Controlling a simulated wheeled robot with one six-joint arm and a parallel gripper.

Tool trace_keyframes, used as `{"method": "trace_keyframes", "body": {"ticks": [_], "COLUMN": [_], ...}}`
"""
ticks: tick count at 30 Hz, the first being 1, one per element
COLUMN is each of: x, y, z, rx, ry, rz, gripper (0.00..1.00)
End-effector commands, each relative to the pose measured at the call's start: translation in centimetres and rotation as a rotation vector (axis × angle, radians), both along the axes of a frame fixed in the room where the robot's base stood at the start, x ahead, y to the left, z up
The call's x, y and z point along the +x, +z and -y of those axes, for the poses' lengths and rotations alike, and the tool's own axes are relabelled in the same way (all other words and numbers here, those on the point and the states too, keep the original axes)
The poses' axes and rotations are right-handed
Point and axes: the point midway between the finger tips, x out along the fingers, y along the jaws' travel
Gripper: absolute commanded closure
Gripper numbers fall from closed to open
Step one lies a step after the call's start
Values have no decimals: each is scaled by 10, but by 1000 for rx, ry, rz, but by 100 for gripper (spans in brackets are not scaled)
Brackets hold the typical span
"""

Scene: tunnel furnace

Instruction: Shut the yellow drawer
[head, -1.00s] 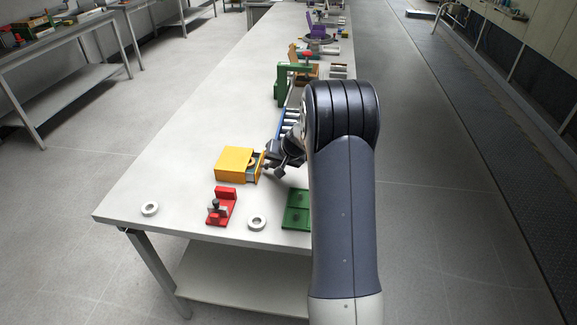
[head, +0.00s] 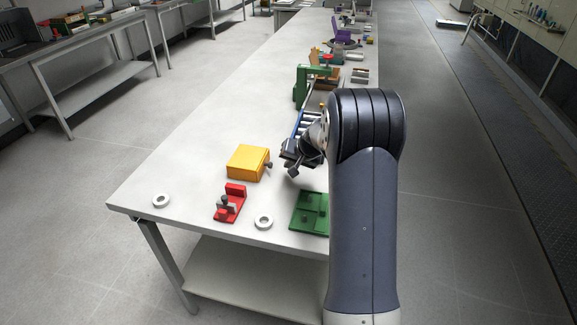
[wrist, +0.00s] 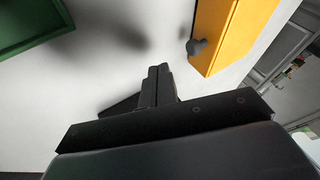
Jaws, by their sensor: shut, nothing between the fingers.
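The yellow drawer unit (head: 247,162) stands on the left part of the white table. Its front, on the right side, looks flush with the box, and a dark round knob (head: 268,165) sticks out from it. In the wrist view the orange-yellow front (wrist: 226,28) and the grey knob (wrist: 197,46) show at the upper right. My gripper (wrist: 159,70) is shut and empty. In the head view my gripper (head: 292,172) is just right of the knob, with a small gap between them.
A red stand (head: 232,203), white rings (head: 162,201) and (head: 264,222), and a green tray (head: 309,212) lie near the front edge. A green press (head: 302,88) stands behind my wrist. The table behind the yellow box is clear.

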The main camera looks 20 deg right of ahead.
Motion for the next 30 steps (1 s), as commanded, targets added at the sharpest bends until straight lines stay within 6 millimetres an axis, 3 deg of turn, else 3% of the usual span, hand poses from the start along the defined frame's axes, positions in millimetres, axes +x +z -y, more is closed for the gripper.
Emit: {"method": "trace_keyframes", "body": {"ticks": [17,30], "x": [-49,-56], "y": [72,80], "z": [18,20], "rx": [-1,-1], "ry": [-1,-1], "rz": [1,-2], "gripper": [100,100]}}
